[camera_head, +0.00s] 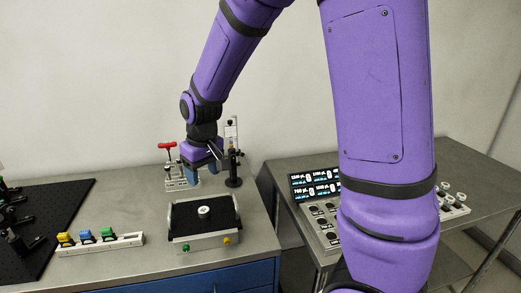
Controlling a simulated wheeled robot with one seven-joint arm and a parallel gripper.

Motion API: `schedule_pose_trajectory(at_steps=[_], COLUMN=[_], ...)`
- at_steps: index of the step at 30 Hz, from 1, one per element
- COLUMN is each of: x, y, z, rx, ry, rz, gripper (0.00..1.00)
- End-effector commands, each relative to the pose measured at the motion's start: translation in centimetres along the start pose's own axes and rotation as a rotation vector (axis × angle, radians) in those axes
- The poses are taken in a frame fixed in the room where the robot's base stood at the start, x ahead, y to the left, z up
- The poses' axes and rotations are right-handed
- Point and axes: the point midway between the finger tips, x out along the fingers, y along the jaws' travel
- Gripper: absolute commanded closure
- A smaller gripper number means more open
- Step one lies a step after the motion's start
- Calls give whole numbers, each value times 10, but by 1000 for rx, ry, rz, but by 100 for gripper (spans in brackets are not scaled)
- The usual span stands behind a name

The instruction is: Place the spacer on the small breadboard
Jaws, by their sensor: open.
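My gripper (203,172) is open, pointing down at the back of the bench, over or just in front of a small light rack (178,184). A small white round piece with a darker centre (204,211), perhaps the spacer, sits on the black top (184,219) of a grey box, possibly the small breadboard. This box stands in front of my gripper, and my gripper is apart from the white piece. I cannot tell for sure which item is the spacer.
A red-handled tool (167,146) stands in the rack, and a dark post stand (234,180) is close right of my gripper. A large black breadboard (60,205) lies left. A strip with yellow, blue and green pieces (128,240) lies front left. A second table holds displays (315,184).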

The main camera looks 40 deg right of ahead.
Motion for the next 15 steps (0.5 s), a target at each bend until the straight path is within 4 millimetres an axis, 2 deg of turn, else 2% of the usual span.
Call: schedule_pose_trajectory(at_steps=[5, 9, 15], x=[-49, -90, -137], y=[7, 11, 14], z=[25, 55, 103], rx=[34, 65, 106], ry=[59, 109, 180], rz=[-13, -18, -10], gripper=[40, 40, 40])
